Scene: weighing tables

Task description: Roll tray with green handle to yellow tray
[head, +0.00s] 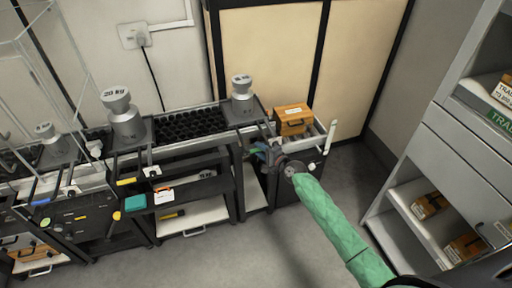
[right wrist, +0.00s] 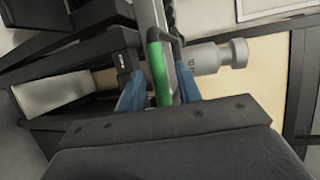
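My right gripper (head: 262,150) is at the front of the right end of the weighing table, by the tray (head: 256,104) that carries a silver weight (head: 242,92). In the right wrist view the green handle (right wrist: 158,72) lies between the two blue fingers (right wrist: 160,90). A gap shows on the right side of the handle, so the fingers look open around it. In the head view the gripper mostly hides the handle. A yellow handle (head: 126,181) shows at the front further left, below the 20 kg weight (head: 122,116). My left gripper is not in view.
A black roller bed (head: 190,125) lies between the two weights. Grey shelves (head: 408,215) with boxes stand on the right. The floor in front is clear.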

